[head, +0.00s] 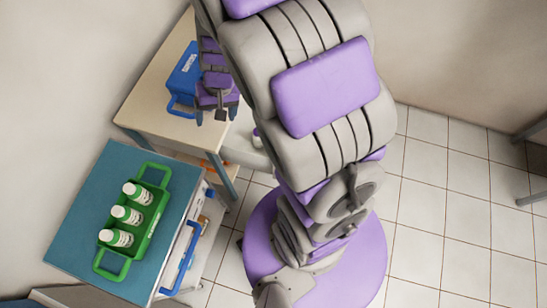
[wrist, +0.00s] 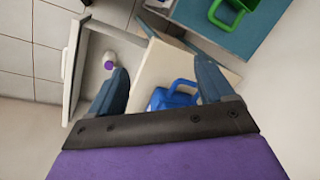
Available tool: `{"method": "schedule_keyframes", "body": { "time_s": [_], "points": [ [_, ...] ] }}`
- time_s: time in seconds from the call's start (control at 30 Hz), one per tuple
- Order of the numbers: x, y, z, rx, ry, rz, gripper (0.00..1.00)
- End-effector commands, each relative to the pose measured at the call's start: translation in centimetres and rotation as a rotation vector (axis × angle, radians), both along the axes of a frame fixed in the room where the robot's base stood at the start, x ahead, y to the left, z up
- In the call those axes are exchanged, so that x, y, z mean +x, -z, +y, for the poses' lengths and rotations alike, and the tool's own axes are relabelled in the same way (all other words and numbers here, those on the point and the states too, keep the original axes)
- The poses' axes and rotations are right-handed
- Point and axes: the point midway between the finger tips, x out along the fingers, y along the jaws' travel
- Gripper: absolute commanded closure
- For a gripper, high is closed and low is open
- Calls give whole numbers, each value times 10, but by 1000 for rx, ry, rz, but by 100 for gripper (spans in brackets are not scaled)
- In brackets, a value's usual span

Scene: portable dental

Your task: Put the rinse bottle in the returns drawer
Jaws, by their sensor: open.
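A small white bottle with a purple end (wrist: 110,60) lies inside an open white drawer (wrist: 73,62) in the wrist view. In the head view part of a white bottle (head: 256,138) shows at that drawer (head: 243,157), mostly hidden by my arm. No label on it is readable, and I cannot tell whether it is the rinse bottle. My gripper (head: 217,116) is open and empty, above the beige table beside the drawer. Its two fingers show apart in the wrist view (wrist: 160,64), with the bottle left of the left fingertip and not between them.
A blue caddy (head: 186,75) stands on the beige table (head: 150,108), close to my gripper. The cart has a blue handle (head: 184,258).

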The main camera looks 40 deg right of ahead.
Motion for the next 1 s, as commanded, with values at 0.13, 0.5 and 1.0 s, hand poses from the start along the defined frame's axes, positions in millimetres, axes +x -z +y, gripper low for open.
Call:
{"method": "schedule_keyframes", "body": {
  "time_s": [0.13, 0.5, 1.0],
  "points": [
    [-45, -40, 12, -11, -82, 24, 19],
    [-174, -101, 5, -129, -243, 127, 19],
    [-239, -118, -18, -237, -290, 182, 19]
  ]
}}
